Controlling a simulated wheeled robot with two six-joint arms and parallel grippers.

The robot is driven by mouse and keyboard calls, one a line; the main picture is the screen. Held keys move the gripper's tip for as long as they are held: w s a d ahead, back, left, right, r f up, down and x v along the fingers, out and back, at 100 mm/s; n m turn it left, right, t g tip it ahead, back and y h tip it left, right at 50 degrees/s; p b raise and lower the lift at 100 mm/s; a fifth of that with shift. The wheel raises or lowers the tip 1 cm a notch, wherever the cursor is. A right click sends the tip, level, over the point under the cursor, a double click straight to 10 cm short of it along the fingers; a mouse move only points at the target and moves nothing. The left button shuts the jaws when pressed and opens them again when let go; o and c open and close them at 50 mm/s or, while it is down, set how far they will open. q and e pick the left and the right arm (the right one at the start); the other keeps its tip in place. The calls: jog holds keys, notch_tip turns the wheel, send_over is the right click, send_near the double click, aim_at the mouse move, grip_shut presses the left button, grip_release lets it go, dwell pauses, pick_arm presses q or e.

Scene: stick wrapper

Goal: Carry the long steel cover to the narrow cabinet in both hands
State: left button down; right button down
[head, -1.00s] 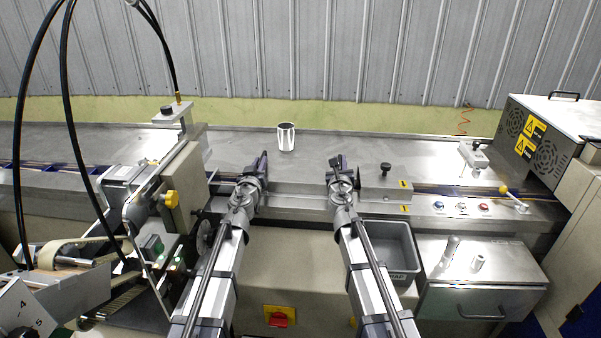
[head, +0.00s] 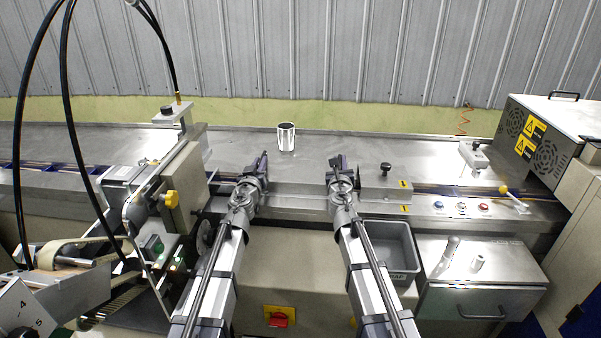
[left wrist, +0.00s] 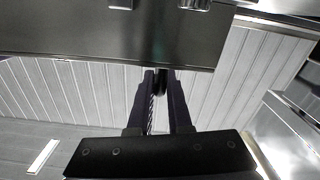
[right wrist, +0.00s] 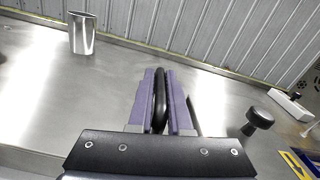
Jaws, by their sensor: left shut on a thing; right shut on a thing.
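The long steel cover (head: 297,202) appears as a bright metal strip along the front of the bench, between my two grippers; its exact ends are hard to tell. My left gripper (head: 263,163) is at its left part and my right gripper (head: 338,164) at its right part. In the right wrist view my right gripper (right wrist: 161,75) is shut on a black handle (right wrist: 159,99). In the left wrist view my left gripper (left wrist: 160,76) is shut on a dark handle (left wrist: 161,82), partly hidden by the fingers. I cannot tell which unit is the narrow cabinet.
A steel cup (head: 286,137) stands behind on the bench. A black-knobbed steel block (head: 381,186) is close right of my right gripper. A grey bin (head: 402,262) and a low steel box with a handle (head: 482,301) are at front right. A yellow-knobbed machine (head: 177,185) stands left.

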pick_arm(q)
jog(key=shift+w+d+r+p, duration=0.1)
jog(key=shift+w+r+p, duration=0.1)
jog(key=shift+p, duration=0.1)
pick_arm(e)
jog(key=shift+w+r, duration=0.15)
jog(key=shift+r, duration=0.05)
